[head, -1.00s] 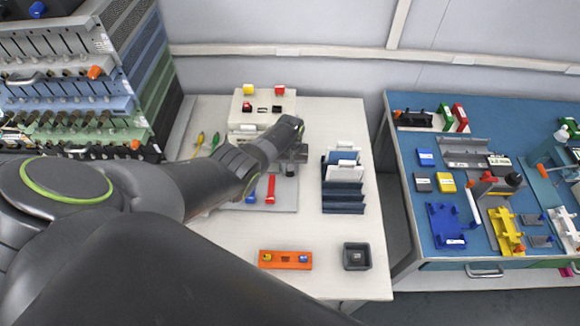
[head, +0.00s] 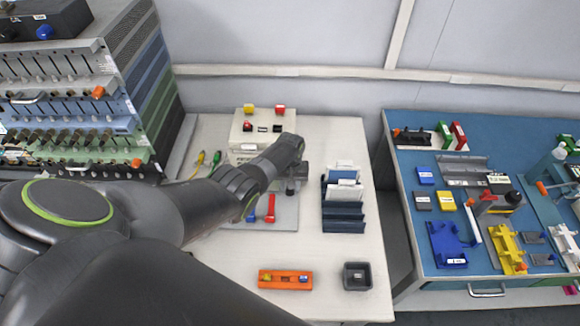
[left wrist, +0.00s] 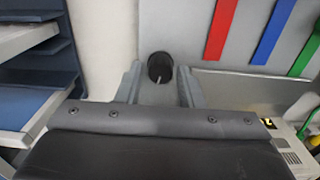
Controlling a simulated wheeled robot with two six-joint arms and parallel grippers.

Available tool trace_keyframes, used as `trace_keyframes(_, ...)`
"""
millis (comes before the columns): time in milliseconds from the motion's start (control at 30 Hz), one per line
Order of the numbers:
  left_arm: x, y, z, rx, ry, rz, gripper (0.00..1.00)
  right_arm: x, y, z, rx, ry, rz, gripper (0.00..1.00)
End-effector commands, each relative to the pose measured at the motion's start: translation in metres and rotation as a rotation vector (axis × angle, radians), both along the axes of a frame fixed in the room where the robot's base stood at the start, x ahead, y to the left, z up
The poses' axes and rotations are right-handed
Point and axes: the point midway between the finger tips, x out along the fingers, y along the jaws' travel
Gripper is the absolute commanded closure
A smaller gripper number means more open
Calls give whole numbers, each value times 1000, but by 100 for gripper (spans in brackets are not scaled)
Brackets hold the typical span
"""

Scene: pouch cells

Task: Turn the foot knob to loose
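A dark round knob (left wrist: 160,67), which I take for the foot knob, stands on a grey plate (left wrist: 155,22) in the left wrist view. A small pale mark shows at its lower edge. My left gripper (left wrist: 160,75) has one finger on each side of it, with a narrow gap visible on both sides. In the head view the gripper (head: 296,180) is over the right part of the grey plate (head: 285,215), partly hidden by my forearm. The knob cannot be made out clearly there. My right gripper is out of view.
Red (head: 270,208) and blue levers lie left of the gripper. A pale box (head: 236,135) with coloured buttons stands behind. A dark blue rack (head: 343,225) is at the right. An orange tray (head: 264,279) and grey cup (head: 347,278) are in front, with clear table between.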

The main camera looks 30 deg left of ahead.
Motion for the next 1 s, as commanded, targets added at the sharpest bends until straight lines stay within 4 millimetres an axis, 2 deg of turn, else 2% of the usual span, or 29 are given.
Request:
trace_keyframes(167,0,1,28,1,-3,-1,66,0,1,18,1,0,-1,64)
trace_keyframes(367,0,1,56,1,-3,0,66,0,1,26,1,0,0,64)
trace_keyframes(1000,1,1,151,2,-5,0,66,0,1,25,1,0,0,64)
